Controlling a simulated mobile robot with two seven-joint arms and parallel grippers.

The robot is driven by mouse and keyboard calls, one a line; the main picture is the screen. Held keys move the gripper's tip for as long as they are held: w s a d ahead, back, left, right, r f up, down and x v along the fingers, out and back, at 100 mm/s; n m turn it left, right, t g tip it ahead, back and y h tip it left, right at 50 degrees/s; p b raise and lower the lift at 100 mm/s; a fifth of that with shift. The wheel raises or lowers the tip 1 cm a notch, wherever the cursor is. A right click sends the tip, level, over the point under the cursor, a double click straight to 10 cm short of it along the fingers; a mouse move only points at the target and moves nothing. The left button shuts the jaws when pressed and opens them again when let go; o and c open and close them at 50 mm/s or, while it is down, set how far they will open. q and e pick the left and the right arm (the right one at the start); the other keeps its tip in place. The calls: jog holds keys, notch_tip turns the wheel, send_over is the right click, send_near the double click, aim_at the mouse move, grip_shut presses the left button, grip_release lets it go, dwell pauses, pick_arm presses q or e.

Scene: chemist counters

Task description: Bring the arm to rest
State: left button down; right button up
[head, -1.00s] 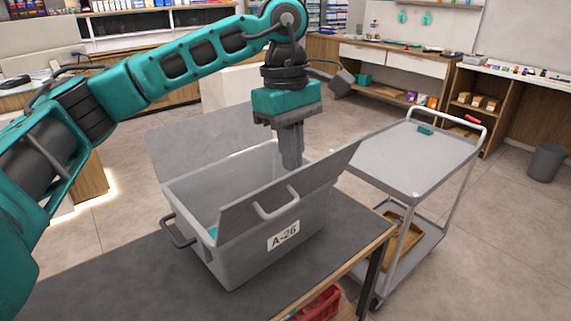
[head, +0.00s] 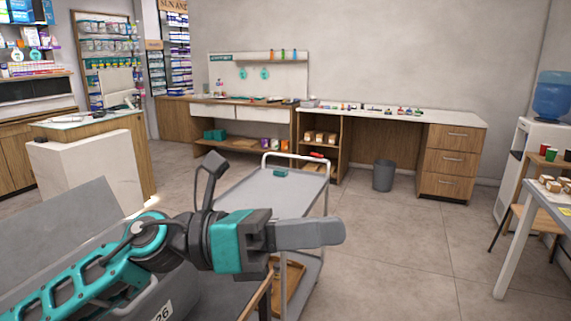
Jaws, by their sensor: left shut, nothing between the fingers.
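My left arm comes in from the lower left in the head view. Its gripper (head: 318,233) is shut and empty, with the fingers pointing right, in front of the grey trolley. The grey crate (head: 160,308) with its label partly showing sits at the bottom, mostly hidden by my arm. One raised lid flap (head: 60,240) of the crate shows at the left. My right gripper is not in view.
The grey trolley (head: 265,190) with a small teal item (head: 280,172) on top stands behind my gripper. A counter (head: 400,112), a dark bin (head: 383,176) and drawers stand at the back. A table (head: 545,190) is at right. The middle-right floor is clear.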

pick_arm(q)
jog(key=w+a+n+t+y, duration=0.2)
jog(key=w+a+n+t, duration=0.15)
jog(key=n+t, duration=0.75)
jog(key=w+a+n+t+y, duration=0.2)
jog(key=w+a+n+t, duration=0.15)
jog(key=n+t, duration=0.7)
jog(key=a+f+n+g+y, duration=0.3)
jog(key=a+f+n+y, duration=0.6)
jog(key=f+n+y, duration=0.6)
jog(key=s+a+f+n+g, duration=0.6)
jog(key=s+f+n+g, duration=0.15)
jog(key=f, duration=0.35)
jog(key=s+a+f+n+g, duration=0.1)
jog(key=s+f+n+g, duration=0.2)
jog(key=s, duration=0.4)
jog(key=s+a+f+n+g, duration=0.1)
jog(key=s+f+n+g, duration=0.15)
jog(key=s+f, duration=0.4)
jog(key=w+d+f+m+t+h, duration=0.1)
jog(key=w+d+f+t, duration=0.2)
jog(key=w+f+t, duration=0.3)
jog(key=shift+f+m, duration=0.35)
jog(key=shift+f, duration=0.45)
jog(key=shift+w, duration=0.1)
